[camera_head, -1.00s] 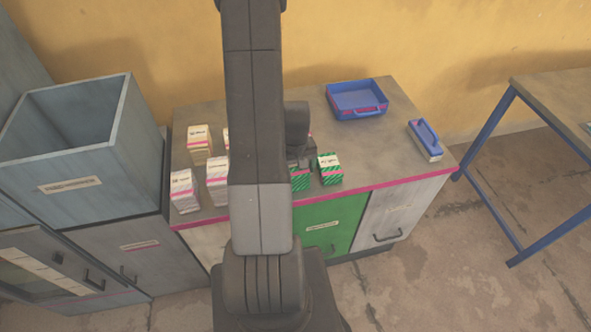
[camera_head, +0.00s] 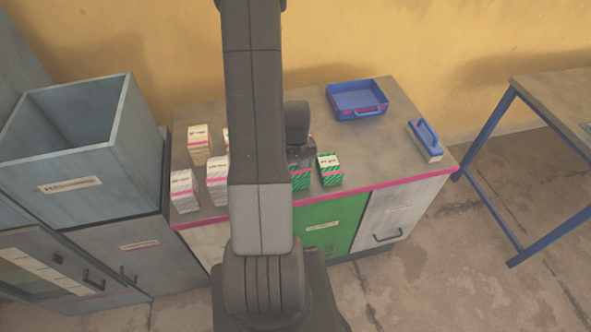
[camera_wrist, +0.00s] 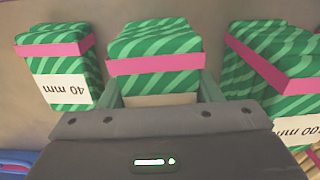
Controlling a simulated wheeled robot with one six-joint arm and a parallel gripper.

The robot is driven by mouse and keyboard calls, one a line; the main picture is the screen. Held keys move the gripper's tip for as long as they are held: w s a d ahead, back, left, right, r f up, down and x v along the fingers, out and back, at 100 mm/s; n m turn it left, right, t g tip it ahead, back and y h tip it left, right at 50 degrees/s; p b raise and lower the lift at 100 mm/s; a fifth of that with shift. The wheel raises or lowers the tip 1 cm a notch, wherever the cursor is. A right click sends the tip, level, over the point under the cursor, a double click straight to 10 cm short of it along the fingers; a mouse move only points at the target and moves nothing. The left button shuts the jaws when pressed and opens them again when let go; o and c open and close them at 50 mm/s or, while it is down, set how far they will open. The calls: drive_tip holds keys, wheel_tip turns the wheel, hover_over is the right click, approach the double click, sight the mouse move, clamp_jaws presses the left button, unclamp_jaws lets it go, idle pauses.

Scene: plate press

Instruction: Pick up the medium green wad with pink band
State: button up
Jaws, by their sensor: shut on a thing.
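Three green striped wads with pink bands show in the wrist view. The middle wad (camera_wrist: 154,42) is between the fingers of my gripper (camera_wrist: 161,92), which is shut on it; its label is mostly hidden by my gripper. The left wad (camera_wrist: 60,62) reads "40 mm". The right wad (camera_wrist: 275,65) has a label that is partly cut off, ending in "00 mm". In the head view, my gripper (camera_head: 300,157) is over the middle wad (camera_head: 301,181), and the 40 mm wad (camera_head: 329,170) stands just right of it. My arm hides the third green wad there.
Several white wads with pink bands (camera_head: 184,190) stand on the counter (camera_head: 390,160) left of my arm. A blue tray (camera_head: 357,98) and a blue-handled object (camera_head: 425,139) are at the right. A grey open bin (camera_head: 70,160) stands at the far left.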

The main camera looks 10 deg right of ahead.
drive_tip(key=shift+r+b, duration=0.55)
drive_tip(key=shift+r, duration=4.25)
